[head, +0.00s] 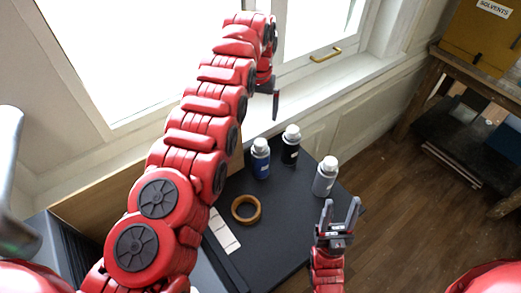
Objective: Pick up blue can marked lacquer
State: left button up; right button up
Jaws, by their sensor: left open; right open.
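The blue can (261,162) with a silver cap stands upright on the dark table (270,225); its label is too small to read. My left arm crosses the view from the lower left, and its gripper (270,97) is up by the window, beyond the blue can and apart from it. That gripper is open and seen from the side, partly hidden by its wrist. My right gripper (340,212) is open and empty, pointing away from me, just nearer than the grey can and to the right of the blue can.
A black can (290,150) stands right behind the blue one, and a grey can (325,180) stands to the right. A wooden ring (246,209) and a white strip (223,231) lie nearer. A window sill (330,90) runs behind; a wooden bench (470,75) stands far right.

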aim_at(260, 141)
pick_arm(q)
notch_tip(260, 141, down, 12)
jog(key=b, duration=1.2)
jog(key=shift+s, duration=0.1)
jog(key=shift+f, duration=0.15)
jog(key=shift+s+f+p, duration=0.1)
jog(key=shift+f+p, duration=0.4)
jog(key=shift+f, duration=0.05)
jog(key=f+p, duration=0.1)
jog(key=f, duration=0.2)
jog(key=shift+s+d+p, duration=0.1)
jog(key=shift+d+p, duration=0.1)
jog(key=shift+p, duration=0.2)
jog(key=shift+f, duration=0.35)
grip_shut()
